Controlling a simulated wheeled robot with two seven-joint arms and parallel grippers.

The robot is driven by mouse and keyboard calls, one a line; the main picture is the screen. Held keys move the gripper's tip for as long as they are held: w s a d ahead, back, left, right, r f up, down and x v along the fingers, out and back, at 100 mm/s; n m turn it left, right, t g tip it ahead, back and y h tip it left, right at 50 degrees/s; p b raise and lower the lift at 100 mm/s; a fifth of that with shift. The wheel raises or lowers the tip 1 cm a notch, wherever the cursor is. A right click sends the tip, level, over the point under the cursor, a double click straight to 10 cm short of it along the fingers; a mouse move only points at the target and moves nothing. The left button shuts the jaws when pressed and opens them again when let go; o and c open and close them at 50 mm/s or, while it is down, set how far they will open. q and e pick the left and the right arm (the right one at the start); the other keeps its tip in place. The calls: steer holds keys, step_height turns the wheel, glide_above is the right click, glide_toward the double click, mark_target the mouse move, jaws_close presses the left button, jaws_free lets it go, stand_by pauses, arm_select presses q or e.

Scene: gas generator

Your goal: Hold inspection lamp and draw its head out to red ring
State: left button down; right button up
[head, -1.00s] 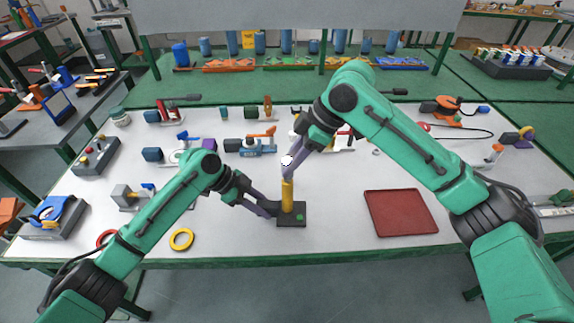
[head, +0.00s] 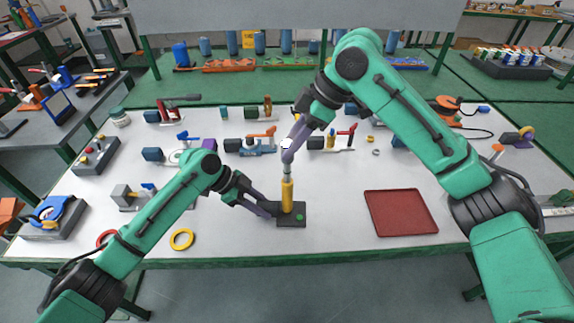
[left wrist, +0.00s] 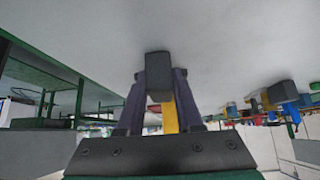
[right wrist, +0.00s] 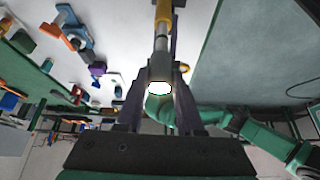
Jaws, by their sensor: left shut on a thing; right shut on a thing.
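The inspection lamp stands upright, with a black base (head: 292,221), a yellow body (head: 287,193), a grey rod above it and a white head (head: 286,144). My left gripper (head: 274,210) is shut on the black base, which shows between its fingers in the left wrist view (left wrist: 158,72). My right gripper (head: 288,157) is shut on the lamp head from above. In the right wrist view the glowing head (right wrist: 160,87) sits between the fingers, with the grey rod (right wrist: 161,42) running to the yellow body (right wrist: 164,10). I cannot make out a red ring on the rod.
A red tray (head: 401,212) lies to the right of the lamp. A yellow ring (head: 181,239) and a red ring (head: 106,238) lie at the front left. Several clamps and tools stand behind the lamp. The table between lamp and tray is clear.

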steer(key=shift+r, duration=2.45)
steer(key=o, duration=1.2)
